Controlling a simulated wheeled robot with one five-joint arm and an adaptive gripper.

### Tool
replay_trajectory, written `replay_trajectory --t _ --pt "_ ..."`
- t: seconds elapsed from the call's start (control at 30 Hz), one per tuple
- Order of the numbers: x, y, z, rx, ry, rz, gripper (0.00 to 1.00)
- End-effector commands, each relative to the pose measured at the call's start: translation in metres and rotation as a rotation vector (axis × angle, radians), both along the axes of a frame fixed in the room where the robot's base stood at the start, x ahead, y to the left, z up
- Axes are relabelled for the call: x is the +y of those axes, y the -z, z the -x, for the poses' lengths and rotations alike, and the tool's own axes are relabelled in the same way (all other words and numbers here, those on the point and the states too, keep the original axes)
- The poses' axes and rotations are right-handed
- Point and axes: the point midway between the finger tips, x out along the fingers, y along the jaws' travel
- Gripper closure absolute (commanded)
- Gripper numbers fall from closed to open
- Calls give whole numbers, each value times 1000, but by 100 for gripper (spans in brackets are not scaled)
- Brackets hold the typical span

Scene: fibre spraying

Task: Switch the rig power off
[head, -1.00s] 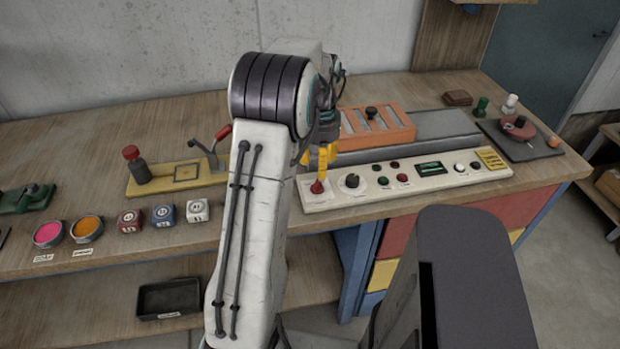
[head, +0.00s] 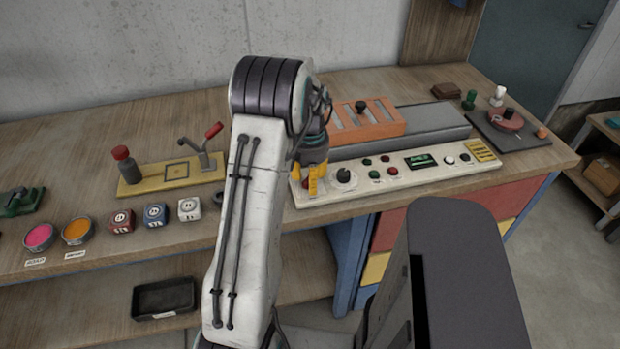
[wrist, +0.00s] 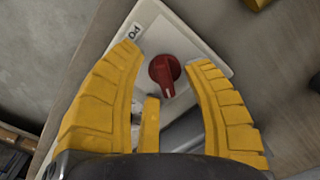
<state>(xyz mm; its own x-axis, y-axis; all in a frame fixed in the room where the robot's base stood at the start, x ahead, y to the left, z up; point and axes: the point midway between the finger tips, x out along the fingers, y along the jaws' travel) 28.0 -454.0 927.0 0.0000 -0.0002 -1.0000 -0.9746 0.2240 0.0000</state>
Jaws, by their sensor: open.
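The control panel (head: 400,180) is a long cream strip along the bench's front edge, with knobs, coloured buttons and a small green display. At its left end is a red rotary knob, mostly hidden behind my gripper (head: 307,186) in the head view. In the wrist view the red knob (wrist: 165,71) sits between the tips of my yellow fingers (wrist: 163,55), with a gap on both sides. My gripper is open and holds nothing. A label beside the knob is only partly readable, showing "PO". A black dial (head: 344,177) stands just right of my gripper.
Behind the panel lie an orange slotted block (head: 365,125) and a grey slab (head: 435,123). A yellow plate (head: 150,184) with a red-handled lever (head: 210,135) is to the left. Paint pots and several dice line the front left.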

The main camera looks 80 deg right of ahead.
Motion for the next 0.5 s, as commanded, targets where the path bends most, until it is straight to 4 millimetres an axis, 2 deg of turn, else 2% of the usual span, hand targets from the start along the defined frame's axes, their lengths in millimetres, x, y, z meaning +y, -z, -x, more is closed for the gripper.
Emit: replay_trajectory --t 0.07,0.5 --pt "0 0 0 0 0 0 52" --pt "0 0 0 0 0 0 91"
